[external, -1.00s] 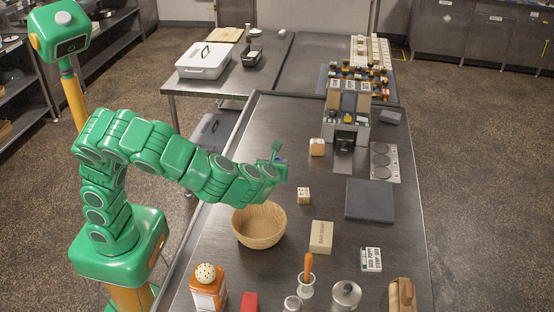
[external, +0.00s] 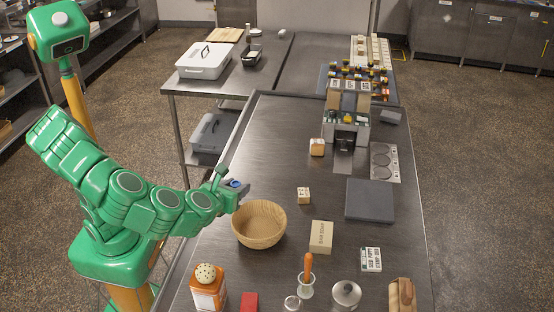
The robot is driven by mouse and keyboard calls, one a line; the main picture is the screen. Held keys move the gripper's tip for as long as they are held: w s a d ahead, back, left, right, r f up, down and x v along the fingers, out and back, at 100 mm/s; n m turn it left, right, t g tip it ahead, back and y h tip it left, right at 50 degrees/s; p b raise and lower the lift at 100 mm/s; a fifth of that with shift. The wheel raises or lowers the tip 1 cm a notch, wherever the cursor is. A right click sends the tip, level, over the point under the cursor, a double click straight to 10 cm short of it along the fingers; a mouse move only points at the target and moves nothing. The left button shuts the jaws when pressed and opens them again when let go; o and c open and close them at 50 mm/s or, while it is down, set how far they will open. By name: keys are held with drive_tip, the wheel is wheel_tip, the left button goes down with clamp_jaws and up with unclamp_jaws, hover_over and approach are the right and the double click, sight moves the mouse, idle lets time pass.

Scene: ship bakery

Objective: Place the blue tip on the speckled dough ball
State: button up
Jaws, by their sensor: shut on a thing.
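The speckled dough ball (external: 206,273), cream with dark specks, sits on top of an orange and white box at the near left of the table. My gripper (external: 236,186) is shut on the small blue tip (external: 235,183), which shows as a blue ring at the fingers. It is above the table's left side, at the far left of the wooden bowl, well apart from the dough ball. The fingers hide part of the tip.
The wooden bowl (external: 260,226) stands between my gripper and the near table area. A red block (external: 249,302), a beige box (external: 321,236), a holder with an orange-handled tool (external: 307,283) and a lidded pot (external: 346,294) stand nearby. The table's far left is clear.

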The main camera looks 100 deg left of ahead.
drive_tip(key=s+d+r+m+t+h, duration=0.1)
drive_tip(key=s+d+r+t, duration=0.1)
drive_tip(key=s+d, duration=0.55)
drive_tip(key=s+d+r+m+t, duration=0.1)
drive_tip(key=s+d+r+m, duration=0.3)
drive_tip(key=s, duration=0.6)
drive_tip(key=n, duration=0.2)
hover_over(204, 267)
drive_tip(key=s, duration=0.1)
wheel_tip(204, 267, down, 10)
drive_tip(key=shift+a, duration=0.15)
drive_tip(key=shift+w+d+f, duration=0.2)
drive_tip(key=shift+w+f, duration=0.25)
drive_tip(key=shift+f, duration=1.7)
drive_tip(key=shift+f, duration=0.15)
drive_tip(key=o, duration=1)
